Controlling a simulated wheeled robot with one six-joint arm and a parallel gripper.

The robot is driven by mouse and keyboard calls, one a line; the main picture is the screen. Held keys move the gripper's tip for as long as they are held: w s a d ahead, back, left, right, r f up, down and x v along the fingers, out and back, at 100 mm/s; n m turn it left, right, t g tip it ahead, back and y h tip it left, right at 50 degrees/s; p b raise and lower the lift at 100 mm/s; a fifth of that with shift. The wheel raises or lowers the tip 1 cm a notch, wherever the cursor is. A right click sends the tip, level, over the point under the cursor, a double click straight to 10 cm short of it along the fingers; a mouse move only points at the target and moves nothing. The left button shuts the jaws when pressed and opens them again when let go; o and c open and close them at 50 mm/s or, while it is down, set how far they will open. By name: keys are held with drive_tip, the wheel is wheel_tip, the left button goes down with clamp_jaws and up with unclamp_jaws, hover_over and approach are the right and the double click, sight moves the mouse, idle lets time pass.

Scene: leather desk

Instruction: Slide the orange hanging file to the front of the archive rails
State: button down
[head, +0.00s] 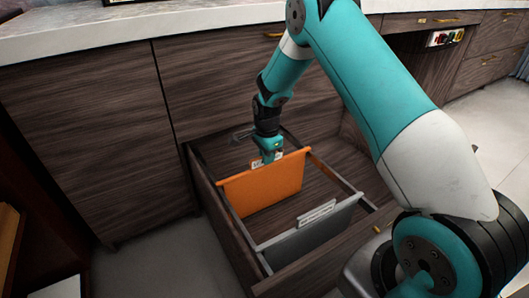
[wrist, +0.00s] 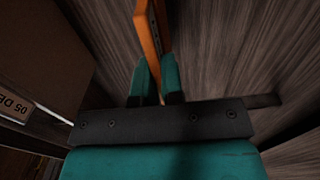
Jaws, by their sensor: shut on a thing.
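The orange hanging file (head: 262,190) hangs across the two rails in the open drawer, toward the back half, in the head view. A white label tab stands on its top edge, partly hidden by my gripper. My gripper (head: 266,158) points down and is shut on the file's top edge near its middle. In the wrist view the orange file (wrist: 149,38) runs up from between the two teal fingers (wrist: 158,84). The left archive rail (head: 240,222) and the right archive rail (head: 335,174) run from the back to the front of the drawer.
A grey hanging file (head: 310,232) with a white tab hangs nearer the drawer front. Bare drawer floor shows between the two files. The drawer's wooden front (head: 335,250) closes the near side. Dark wood cabinets (head: 90,130) stand behind and left.

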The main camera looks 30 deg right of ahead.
drive_tip(key=s+p, duration=0.4)
drive_tip(key=s, duration=1.4)
drive_tip(key=shift+p, duration=0.4)
idle(1.4)
drive_tip(key=shift+s, duration=0.1)
drive_tip(key=c, duration=1.2)
unclamp_jaws()
drive_tip(key=shift+o, duration=0.2)
drive_tip(key=shift+r, duration=0.1)
wheel_tip(320, 180, up, 17)
drive_tip(key=p, duration=0.8)
drive_tip(key=shift+r, duration=0.1)
